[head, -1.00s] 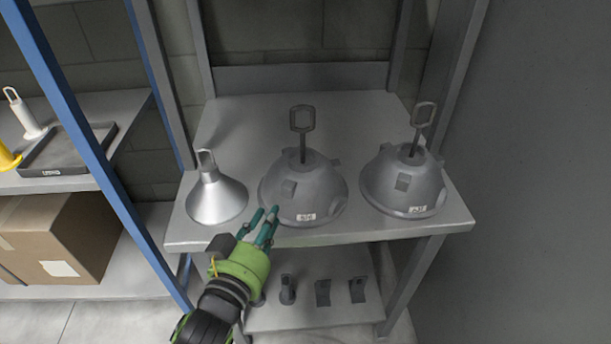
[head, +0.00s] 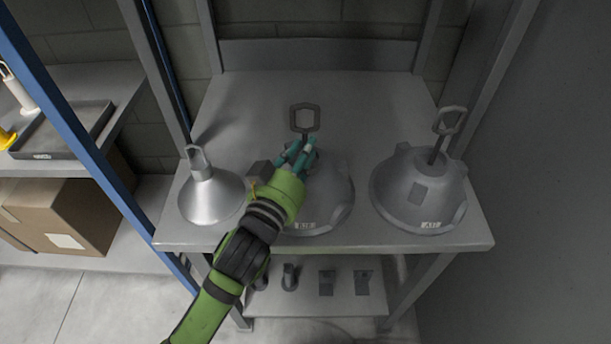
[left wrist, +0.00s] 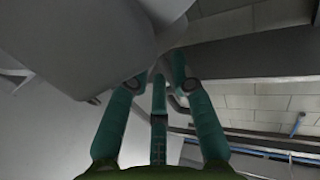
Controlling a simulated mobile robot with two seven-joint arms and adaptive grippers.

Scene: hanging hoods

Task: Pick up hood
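Three hoods with upright loop handles stand on a grey metal table. The middle dark grey dome hood (head: 335,195) has a label on its front and a looped handle (head: 304,118). A similar hood (head: 418,195) stands on the right, and a smaller, shiny cone hood (head: 211,198) on the left. My left gripper (head: 298,153) is over the middle hood, its fingertips at the lower part of the handle stem, and covers part of the dome. In the left wrist view, its teal fingers (left wrist: 157,82) are spread apart, with grey hood surface (left wrist: 90,40) close by. Contact is unclear.
The table top (head: 310,90) is clear behind the hoods. A lower shelf (head: 320,300) holds several small dark brackets. A blue-posted rack (head: 75,125) on the left carries a tray (head: 65,140) and a cardboard box (head: 70,215). A grey wall closes the right side.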

